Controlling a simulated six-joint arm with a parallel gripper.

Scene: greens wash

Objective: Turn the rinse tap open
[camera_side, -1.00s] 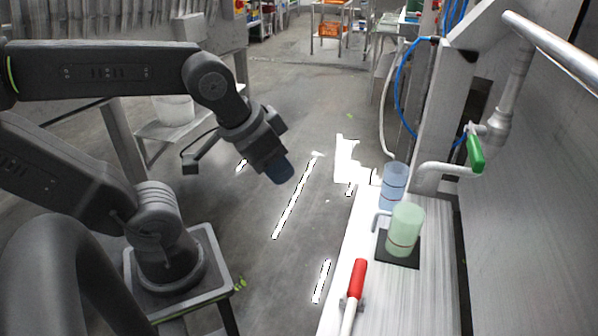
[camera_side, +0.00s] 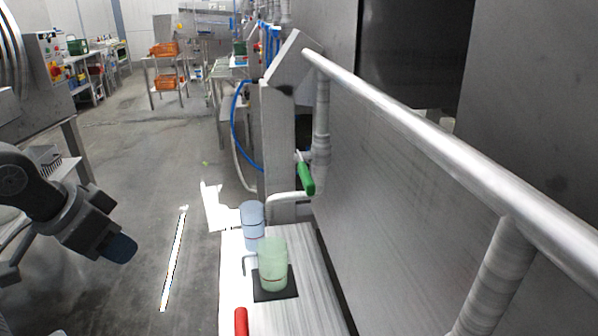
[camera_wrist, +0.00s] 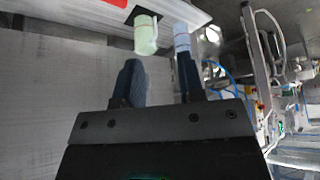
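The rinse tap has a green lever handle (camera_side: 306,178) on a grey wall pipe, and the handle hangs downward, slightly tilted. Its bent spout (camera_side: 290,198) reaches left over the counter. My gripper (camera_side: 122,249) is at the left in the side view, well away from the tap and touching nothing. In the wrist view my gripper (camera_wrist: 159,80) has its two dark blue fingers apart with nothing between them. I cannot make out the green handle in the wrist view.
A translucent blue cup (camera_side: 252,225) stands beside a pale green mug (camera_side: 273,264) on a black pad (camera_side: 290,287) on the white counter (camera_side: 310,255). A red handle (camera_side: 241,322) is nearer. A thick rail (camera_side: 440,150) crosses the right. Open floor lies between arm and counter.

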